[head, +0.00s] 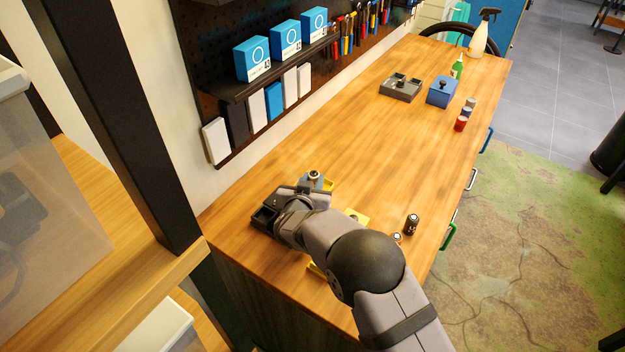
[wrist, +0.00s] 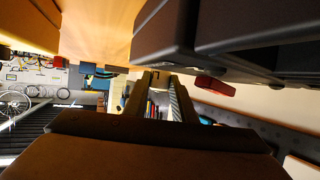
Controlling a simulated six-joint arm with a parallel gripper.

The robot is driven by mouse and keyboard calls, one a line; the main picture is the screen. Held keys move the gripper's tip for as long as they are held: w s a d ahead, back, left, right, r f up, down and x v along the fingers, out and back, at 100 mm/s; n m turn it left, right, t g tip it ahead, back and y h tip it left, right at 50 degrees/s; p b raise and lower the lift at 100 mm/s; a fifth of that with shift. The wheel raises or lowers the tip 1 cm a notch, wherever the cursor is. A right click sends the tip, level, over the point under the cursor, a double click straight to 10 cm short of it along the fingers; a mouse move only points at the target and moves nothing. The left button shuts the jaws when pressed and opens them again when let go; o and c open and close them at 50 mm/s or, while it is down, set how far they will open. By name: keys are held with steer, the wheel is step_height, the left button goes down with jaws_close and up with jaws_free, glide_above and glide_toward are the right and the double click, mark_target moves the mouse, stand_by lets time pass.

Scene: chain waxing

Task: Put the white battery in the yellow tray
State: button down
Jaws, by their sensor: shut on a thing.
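My gripper (head: 306,190) is over the near-left end of the wooden bench, and my own arm covers much of the area. In the wrist view my gripper (wrist: 160,90) is shut on a small pale thing (wrist: 157,76) with a dark mark; I cannot tell if it is the white battery. Yellow parts (head: 357,216) show from behind my arm, perhaps the yellow tray, mostly hidden. A black battery (head: 411,224) stands upright right of my arm. A small pale-topped cylinder (head: 397,238) is beside it, partly hidden; I cannot tell if it is a battery.
A grey tray (head: 401,88), a blue box (head: 442,92) and small cans (head: 466,113) stand far back. The middle of the bench (head: 345,135) is clear.

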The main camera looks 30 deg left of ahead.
steer(key=c, duration=1.5)
jaws_free()
steer(key=shift+f, duration=0.1)
steer(key=shift+s, duration=0.1)
steer(key=b+v, duration=0.1)
steer(key=v, duration=0.5)
steer(key=b+v, duration=0.2)
steer(key=v, duration=0.4)
steer(key=shift+r+b, duration=0.2)
steer(key=shift+b, duration=0.1)
steer(key=shift+a, duration=0.1)
